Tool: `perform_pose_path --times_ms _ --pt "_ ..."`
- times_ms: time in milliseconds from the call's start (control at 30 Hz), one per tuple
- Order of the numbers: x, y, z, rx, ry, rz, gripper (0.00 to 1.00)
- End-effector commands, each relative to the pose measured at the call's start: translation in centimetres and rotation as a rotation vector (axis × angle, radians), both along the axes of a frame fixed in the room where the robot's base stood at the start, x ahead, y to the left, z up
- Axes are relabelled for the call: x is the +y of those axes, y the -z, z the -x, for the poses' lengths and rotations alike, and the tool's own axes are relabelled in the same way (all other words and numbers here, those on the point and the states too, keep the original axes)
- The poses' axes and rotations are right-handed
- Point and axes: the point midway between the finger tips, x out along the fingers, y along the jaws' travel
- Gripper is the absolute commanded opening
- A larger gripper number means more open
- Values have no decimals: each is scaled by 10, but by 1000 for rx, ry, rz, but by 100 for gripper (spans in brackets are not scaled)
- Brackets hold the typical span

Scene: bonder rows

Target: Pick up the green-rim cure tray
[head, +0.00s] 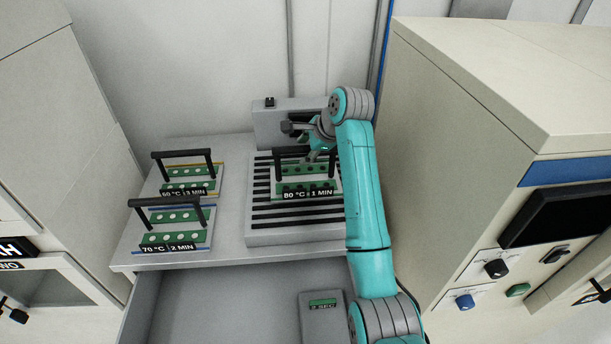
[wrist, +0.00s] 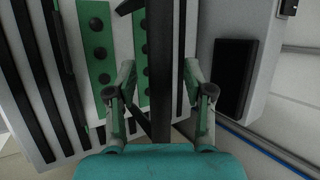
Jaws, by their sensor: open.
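The cure tray labelled 80 °C, 1 MIN (head: 307,194) sits on the dark-slatted plate. It carries green strips with dark round spots and has a black arched handle (head: 288,151). My gripper (head: 312,145) is at this handle, partly hidden by my arm. In the wrist view, my open gripper (wrist: 159,70) has one finger on each side of the black handle (wrist: 158,40). A gap shows between each finger and the bar. The tray's green strip (wrist: 97,45) shows at the left.
A yellow-rim tray (head: 189,187) and a blue-rim tray (head: 174,238) stand on the bench at left. The slatted plate (head: 295,236) has a grey housing (head: 270,128) behind it. A tall cabinet (head: 440,130) stands close at right. A small grey timer box (head: 322,320) lies below.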

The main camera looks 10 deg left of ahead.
Motion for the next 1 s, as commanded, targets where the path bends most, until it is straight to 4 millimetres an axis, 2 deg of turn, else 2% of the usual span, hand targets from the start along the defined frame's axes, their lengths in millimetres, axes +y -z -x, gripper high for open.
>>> perform_pose_path --times_ms 267,300,500,1000 --pt "2 3 -2 -1 0 0 52" --pt "2 3 -2 -1 0 0 50" --pt "2 3 -2 -1 0 0 0" --pt "2 -3 -2 -3 0 -1 0"
